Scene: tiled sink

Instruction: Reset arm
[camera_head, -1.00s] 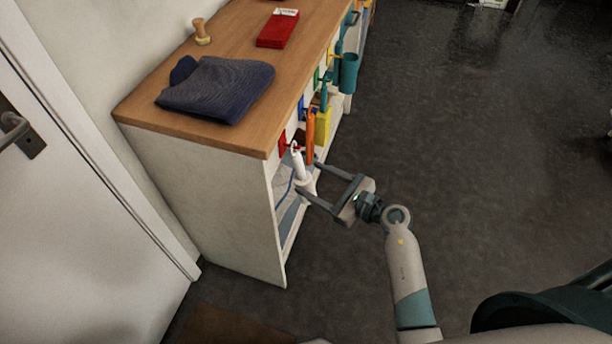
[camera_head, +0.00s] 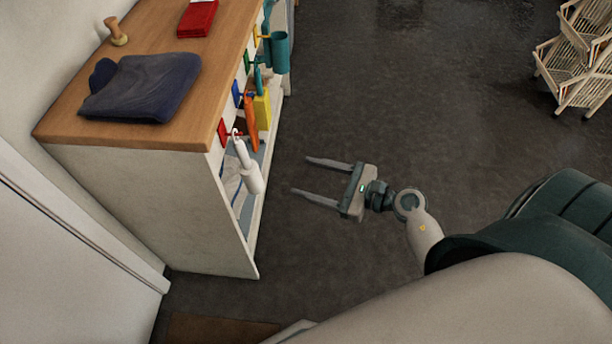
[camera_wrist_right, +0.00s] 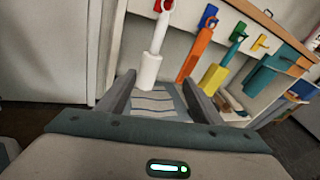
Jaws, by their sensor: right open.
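My right gripper (camera_head: 300,176) is open and empty over the dark floor, its fingers pointing left towards the cabinet. It is apart from the hanging tools. A white tool (camera_head: 247,166) hangs from a red hook on the cabinet's side, left of the gripper. In the right wrist view the white tool (camera_wrist_right: 153,62) shows ahead, beyond the open fingers (camera_wrist_right: 160,98). My left gripper is not in view.
The cabinet (camera_head: 150,205) has a wooden top with a folded dark blue cloth (camera_head: 142,88). An orange tool (camera_head: 251,122), a yellow one (camera_head: 263,110) and a teal cup (camera_head: 279,52) hang along its side. A slatted rack (camera_head: 570,65) stands far right. Floor between is clear.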

